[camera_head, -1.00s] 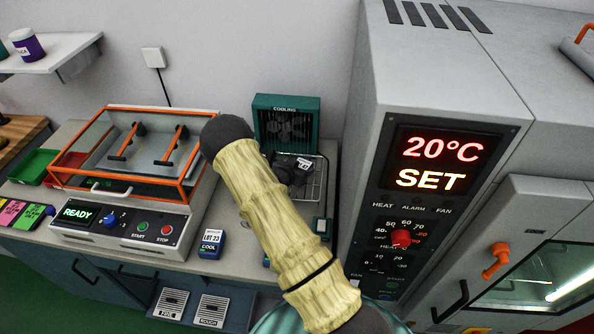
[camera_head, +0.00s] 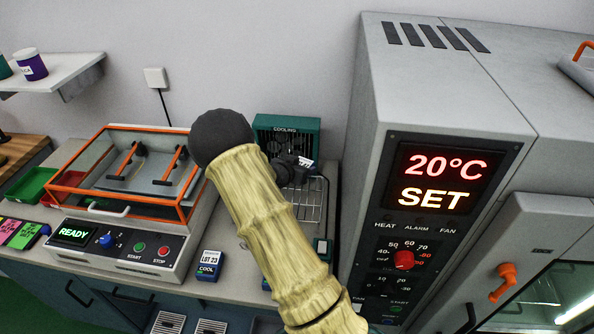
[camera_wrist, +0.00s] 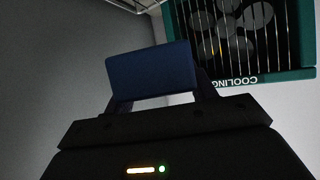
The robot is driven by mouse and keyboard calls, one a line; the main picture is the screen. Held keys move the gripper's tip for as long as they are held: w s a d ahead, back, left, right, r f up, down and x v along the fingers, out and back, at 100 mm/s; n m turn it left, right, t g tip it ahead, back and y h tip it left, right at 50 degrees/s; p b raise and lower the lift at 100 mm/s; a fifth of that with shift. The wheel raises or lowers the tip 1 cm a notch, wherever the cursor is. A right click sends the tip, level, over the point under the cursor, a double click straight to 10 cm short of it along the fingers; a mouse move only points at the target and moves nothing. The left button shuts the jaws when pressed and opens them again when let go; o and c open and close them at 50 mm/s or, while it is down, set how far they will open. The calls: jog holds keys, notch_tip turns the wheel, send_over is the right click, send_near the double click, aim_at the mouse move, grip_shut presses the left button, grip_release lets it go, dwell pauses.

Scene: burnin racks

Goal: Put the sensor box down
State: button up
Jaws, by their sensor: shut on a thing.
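My gripper (camera_head: 290,170) is shut on a dark blue box, the sensor box (camera_wrist: 152,70), which fills the space between the fingers in the wrist view. In the head view the gripper is a small dark shape partly hidden by my arm, with a white label at its right. It is over the back part of a wire rack (camera_head: 312,207), in front of the teal cooling fan (camera_head: 285,124). The fan also shows in the wrist view (camera_wrist: 289,75), beyond the box at the upper right. The gap below the box cannot be judged.
A blue block labelled LOT 23 COOL (camera_head: 208,264) stands on the counter left of my arm. An orange-framed machine reading READY (camera_head: 125,244) is at the left. A tall grey oven reading 20°C (camera_head: 440,100) closes off the right side.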

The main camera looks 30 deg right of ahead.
dwell(0.3)
jog(key=shift+s+a, duration=0.1)
jog(key=shift+a, duration=0.05)
jog(key=s+a+f+n+t+y, duration=0.1)
jog(key=s+a+n+t+y, duration=0.1)
jog(key=a, duration=0.8)
jog(key=s+a+f+n+t+y, duration=0.1)
jog(key=s+a+n+t+y, duration=0.2)
jog(key=a, duration=0.6)
jog(key=s+n+y, duration=0.1)
jog(key=s+n, duration=0.1)
jog(key=shift+a+n+y, duration=0.3)
jog(key=shift+a+n, duration=0.1)
jog(key=shift+f, duration=0.15)
